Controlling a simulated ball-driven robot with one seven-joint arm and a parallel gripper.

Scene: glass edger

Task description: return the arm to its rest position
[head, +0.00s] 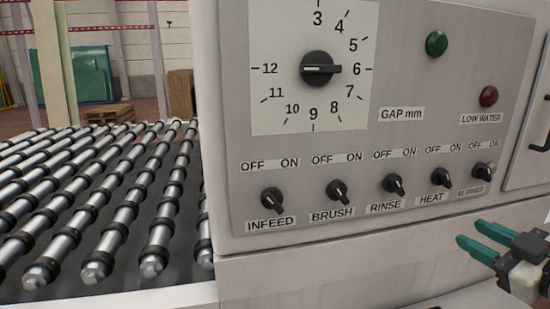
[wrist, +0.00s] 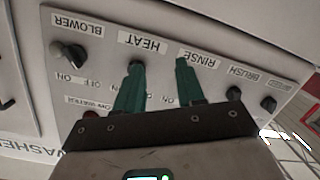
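My gripper (head: 470,232) is at the lower right in the head view, in front of the machine below the panel's lower right part. Its two teal fingers are apart with nothing between them. In the wrist view the open fingers (wrist: 158,65) point toward the control panel (wrist: 215,75), over the HEAT and RINSE area. I cannot tell the exact distance to the panel. Most of the arm is outside the head view.
A roller conveyor (head: 110,195) runs at left. A dark handle (head: 544,125) protrudes at right.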

